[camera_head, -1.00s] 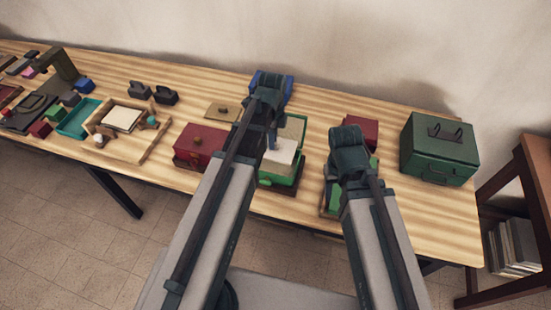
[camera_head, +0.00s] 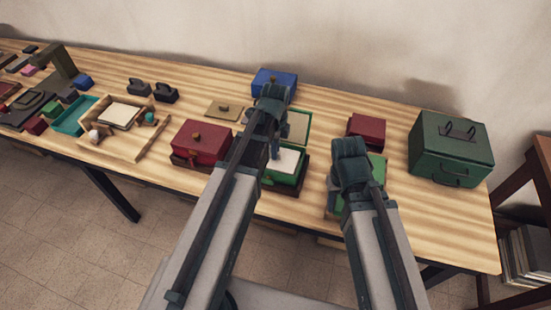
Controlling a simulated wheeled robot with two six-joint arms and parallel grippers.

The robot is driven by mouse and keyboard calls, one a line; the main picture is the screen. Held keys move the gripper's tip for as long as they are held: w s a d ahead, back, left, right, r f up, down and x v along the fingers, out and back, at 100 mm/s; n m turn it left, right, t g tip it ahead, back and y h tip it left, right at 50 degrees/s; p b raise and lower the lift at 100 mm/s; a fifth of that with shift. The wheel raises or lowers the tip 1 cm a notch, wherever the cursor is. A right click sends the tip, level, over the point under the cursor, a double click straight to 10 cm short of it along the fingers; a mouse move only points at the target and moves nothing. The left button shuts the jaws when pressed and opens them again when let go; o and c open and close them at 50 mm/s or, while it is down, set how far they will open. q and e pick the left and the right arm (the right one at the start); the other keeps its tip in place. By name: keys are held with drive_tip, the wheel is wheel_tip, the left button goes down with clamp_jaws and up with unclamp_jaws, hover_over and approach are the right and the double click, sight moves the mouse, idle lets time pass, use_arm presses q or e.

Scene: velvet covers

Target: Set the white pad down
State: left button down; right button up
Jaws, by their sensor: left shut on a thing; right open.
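The white pad (camera_head: 287,159) lies level at the mouth of an open green box (camera_head: 283,181) in the middle of the table. I cannot tell whether it rests inside or hangs just above. My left gripper (camera_head: 275,152) points down at the pad's left edge and is shut on it; the arm hides part of the contact. The box's opened lid (camera_head: 297,126) shows behind the pad. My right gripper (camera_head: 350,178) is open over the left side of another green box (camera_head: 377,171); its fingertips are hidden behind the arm.
A red box (camera_head: 203,143) stands left of the open box, a blue box (camera_head: 275,82) behind it. A dark red box (camera_head: 366,130) and a large green case (camera_head: 450,150) stand to the right. A wooden tray (camera_head: 154,138) holds another pale pad. Bare table (camera_head: 400,215) shows at front right.

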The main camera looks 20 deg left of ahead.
use_arm(q)
drive_tip(key=shift+f+b, duration=1.3)
drive_tip(key=shift+f, duration=0.3)
use_arm(e)
drive_tip(key=shift+f, duration=1.65)
use_arm(q)
drive_tip(key=shift+f, duration=0.2)
use_arm(e)
drive_tip(key=shift+f, duration=0.2)
use_arm(q)
drive_tip(key=c, duration=0.8)
unclamp_jaws()
use_arm(e)
drive_tip(key=shift+r, duration=0.1)
use_arm(q)
drive_tip(key=shift+r, duration=0.2)
use_arm(e)
drive_tip(key=shift+r, duration=0.1)
use_arm(q)
wheel_tip(320, 180, up, 12)
drive_tip(key=p, duration=1.2)
use_arm(e)
wheel_tip(320, 180, up, 12)
